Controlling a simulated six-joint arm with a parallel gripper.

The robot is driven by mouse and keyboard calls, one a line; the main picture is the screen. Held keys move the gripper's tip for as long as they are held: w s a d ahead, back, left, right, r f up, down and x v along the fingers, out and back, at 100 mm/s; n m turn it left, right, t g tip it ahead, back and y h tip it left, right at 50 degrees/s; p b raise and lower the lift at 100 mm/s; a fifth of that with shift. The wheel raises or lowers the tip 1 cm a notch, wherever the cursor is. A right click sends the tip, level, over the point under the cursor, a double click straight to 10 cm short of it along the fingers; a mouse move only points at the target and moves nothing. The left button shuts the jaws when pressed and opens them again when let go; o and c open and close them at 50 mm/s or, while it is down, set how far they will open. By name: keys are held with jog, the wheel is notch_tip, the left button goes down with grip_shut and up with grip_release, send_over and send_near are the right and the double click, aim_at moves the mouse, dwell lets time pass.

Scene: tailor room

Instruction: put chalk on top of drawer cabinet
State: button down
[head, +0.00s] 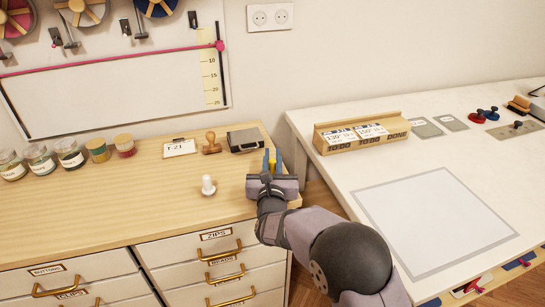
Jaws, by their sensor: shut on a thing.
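The drawer cabinet (150,215) stands at the left, with a light wooden top and white drawers with brass handles. My gripper (272,162) is over the right end of the cabinet top, near the black case. Its blue fingers are shut on a small yellow piece, perhaps the chalk (272,164), which is mostly hidden by the gripper. I cannot tell whether this piece touches the top. A small white upright object (208,186) stands on the cabinet top to the left of my gripper.
A black case (246,139), a wooden stamp (211,143) and a T-21 card (180,148) lie at the cabinet's back. Several jars (70,155) stand at the left. A white table (330,158) with a wooden card holder (362,132) is at the right. The cabinet top's middle front is clear.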

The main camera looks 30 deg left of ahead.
jog(key=shift+f, duration=0.2)
jog(key=c, duration=1.7)
grip_release()
jog(key=shift+r, duration=0.15)
jog(key=shift+r, duration=0.2)
jog(key=shift+s+d+f, duration=0.15)
jog(key=shift+s+f, duration=0.05)
jog(key=shift+s, duration=0.15)
jog(key=b+v, duration=0.1)
jog(key=v, duration=1)
jog(key=shift+s+d+b, duration=0.1)
jog(key=shift+b, duration=0.3)
jog(key=shift+r, duration=0.1)
